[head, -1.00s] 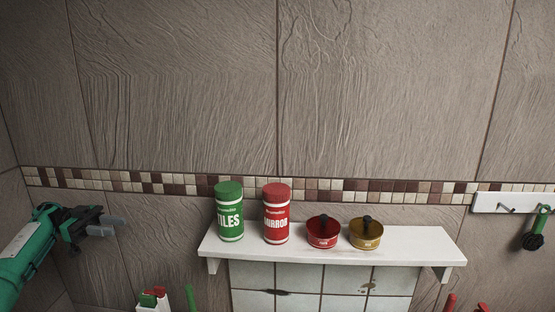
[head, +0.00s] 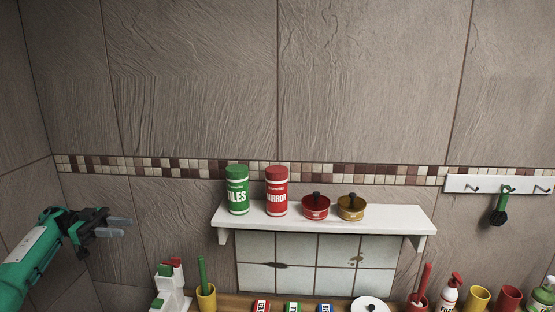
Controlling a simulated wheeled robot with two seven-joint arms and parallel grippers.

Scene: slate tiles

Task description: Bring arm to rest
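My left arm comes in from the left edge, green with a dark wrist. My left gripper (head: 118,227) is raised in front of the wall, to the left of the white shelf. Its grey fingers show a gap between them and nothing is held there. It touches nothing that I can see. My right arm and gripper are outside the head view.
The white shelf (head: 320,221) carries a green TILES can (head: 237,190), a red MIRROR can (head: 276,192), a red pot (head: 315,207) and a yellow pot (head: 350,208). A hook rail (head: 462,184) hangs at right. Cups and bottles line the counter (head: 233,302) below.

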